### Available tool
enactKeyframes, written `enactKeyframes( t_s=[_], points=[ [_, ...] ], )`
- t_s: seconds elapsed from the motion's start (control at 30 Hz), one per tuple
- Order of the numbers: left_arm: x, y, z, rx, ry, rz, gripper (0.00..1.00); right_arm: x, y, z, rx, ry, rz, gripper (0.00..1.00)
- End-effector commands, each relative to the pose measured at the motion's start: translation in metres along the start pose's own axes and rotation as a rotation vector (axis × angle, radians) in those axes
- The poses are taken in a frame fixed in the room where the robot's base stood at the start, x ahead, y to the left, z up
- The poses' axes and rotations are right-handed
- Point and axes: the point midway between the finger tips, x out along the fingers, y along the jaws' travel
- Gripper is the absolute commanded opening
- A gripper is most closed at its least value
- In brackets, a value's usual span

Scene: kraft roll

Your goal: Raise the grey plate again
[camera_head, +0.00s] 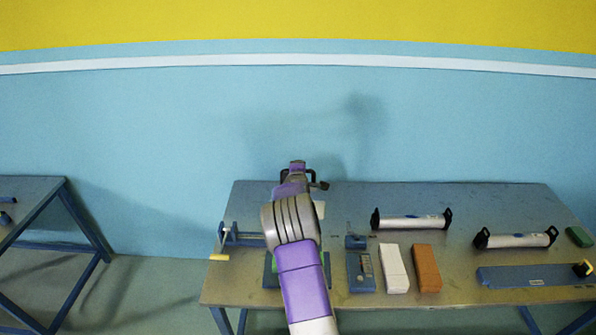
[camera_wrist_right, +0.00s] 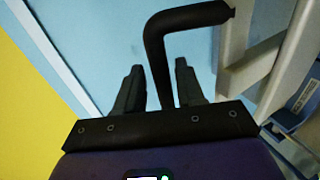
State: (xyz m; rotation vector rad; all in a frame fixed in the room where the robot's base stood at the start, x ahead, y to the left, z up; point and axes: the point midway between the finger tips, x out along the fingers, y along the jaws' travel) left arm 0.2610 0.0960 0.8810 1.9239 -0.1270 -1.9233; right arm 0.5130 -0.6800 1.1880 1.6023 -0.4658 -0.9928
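My right arm reaches over the table from the bottom middle of the head view. Its gripper (camera_head: 297,169) is above the table's back edge. In the right wrist view the two dark fingers (camera_wrist_right: 158,88) stand apart, with a bent black handle (camera_wrist_right: 158,60) running between them. Gaps show beside the handle, so the fingers look open around it. The handle bends right towards pale grey bars (camera_wrist_right: 290,70). A pale grey piece (camera_head: 319,209) shows beside my arm in the head view; I cannot tell whether it is the grey plate. My arm hides most of the device there. My left gripper is out of view.
Another table (camera_head: 35,187) stands left.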

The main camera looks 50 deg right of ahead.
Motion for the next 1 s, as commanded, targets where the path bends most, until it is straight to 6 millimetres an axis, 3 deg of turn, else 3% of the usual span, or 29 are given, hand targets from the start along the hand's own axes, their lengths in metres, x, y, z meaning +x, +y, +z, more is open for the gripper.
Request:
enactKeyframes(
  t_s=[0.6,1.0],
  points=[
    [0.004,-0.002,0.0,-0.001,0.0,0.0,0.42,-0.064,0.001,0.0,0.0,0.0,0.0,0.38],
    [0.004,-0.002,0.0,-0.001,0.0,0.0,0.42,-0.07,0.0,0.001,0.0,-0.001,0.0,0.38]
  ],
)
